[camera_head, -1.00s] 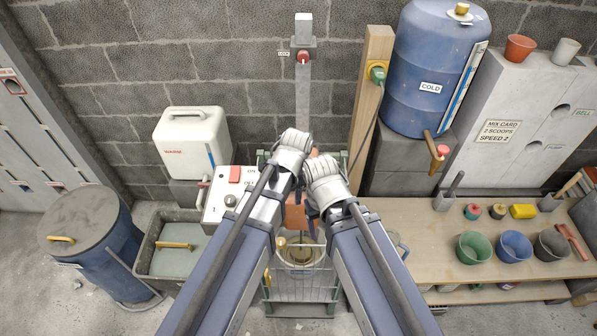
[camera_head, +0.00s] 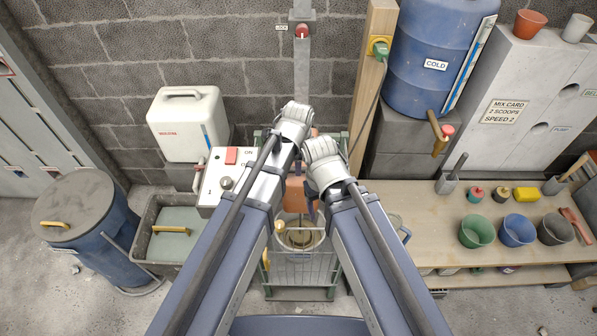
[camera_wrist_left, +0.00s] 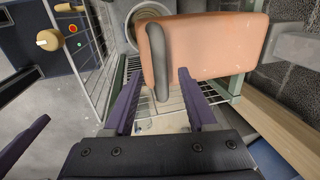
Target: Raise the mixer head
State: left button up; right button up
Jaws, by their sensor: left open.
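The mixer head is an orange block (camera_wrist_left: 210,48) with a dark grey handle (camera_wrist_left: 158,55) along its left side. In the head view only part of the orange block (camera_head: 296,195) shows between my arms. My left gripper (camera_wrist_left: 158,76) is open, and its purple fingers point toward the handle. The handle's lower end appears between the fingers, with no grip on it; I cannot tell whether they touch. A pail (camera_head: 300,238) stands in the wire cage (camera_head: 300,268) below the head. My right gripper's jaws are hidden behind the arms in the head view.
A grey post (camera_head: 302,75) with a red lock knob (camera_head: 302,31) rises behind. A control box (camera_head: 232,177) stands left of my arms. A workbench (camera_head: 415,225) with several small pots lies right. A blue drum (camera_head: 88,225) is far left.

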pick_arm(q)
jog(key=shift+w+f+b, duration=0.15)
jog(key=shift+f+b, duration=0.35)
jog(key=shift+f, duration=0.25)
jog(key=shift+w+f+b, duration=0.15)
jog(key=shift+f+b, duration=0.3)
jog(key=shift+f, duration=0.3)
pick_arm(e)
notch_tip(320, 180, down, 3)
jog(key=shift+r, duration=0.1)
pick_arm(q)
jog(key=shift+c, duration=0.4)
grip_shut()
